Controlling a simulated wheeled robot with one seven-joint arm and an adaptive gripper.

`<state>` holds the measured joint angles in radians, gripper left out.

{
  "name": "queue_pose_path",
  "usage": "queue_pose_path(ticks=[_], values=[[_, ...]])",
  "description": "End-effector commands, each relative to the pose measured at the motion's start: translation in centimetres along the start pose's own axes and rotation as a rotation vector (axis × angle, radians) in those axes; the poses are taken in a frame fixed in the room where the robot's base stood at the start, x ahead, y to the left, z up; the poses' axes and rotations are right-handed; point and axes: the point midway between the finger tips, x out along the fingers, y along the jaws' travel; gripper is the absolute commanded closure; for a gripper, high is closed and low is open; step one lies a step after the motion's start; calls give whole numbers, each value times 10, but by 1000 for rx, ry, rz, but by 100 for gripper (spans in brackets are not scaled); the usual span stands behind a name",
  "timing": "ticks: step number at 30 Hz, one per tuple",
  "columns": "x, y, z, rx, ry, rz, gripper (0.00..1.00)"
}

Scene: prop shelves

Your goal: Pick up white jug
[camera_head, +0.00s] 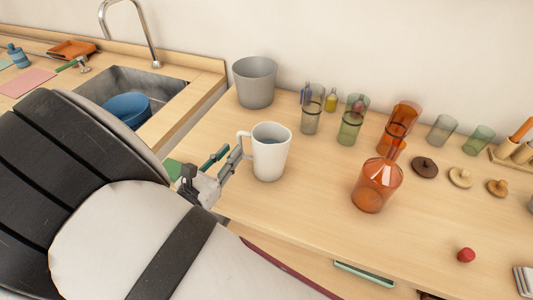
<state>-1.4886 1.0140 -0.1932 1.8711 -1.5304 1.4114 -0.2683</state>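The white jug (271,160) stands upright on the wooden counter, near its left end. Its handle (243,143) points left, towards my gripper, and its inside looks grey-blue. My gripper (232,162) is just left of the jug, close to the handle and the jug's side. A grey finger reaches up to the handle; I cannot tell whether it touches. My arm hides much of the gripper, so its opening does not show clearly.
A grey bin (254,84) stands behind the jug. An orange bottle (377,184) and several coloured glasses stand to the right. A sink (160,89) with a blue bowl (127,107) lies to the left. The counter directly right of the jug is clear.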

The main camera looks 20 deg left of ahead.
Motion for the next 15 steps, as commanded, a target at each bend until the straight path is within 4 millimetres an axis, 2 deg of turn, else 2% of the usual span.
queue_pose_path(ticks=[5, 12, 15], values=[[14, -1, -1, 0, -2, -3, 80], [48, -1, -3, 2, -1, -3, 80], [53, -1, -2, 1, -1, -1, 80]])
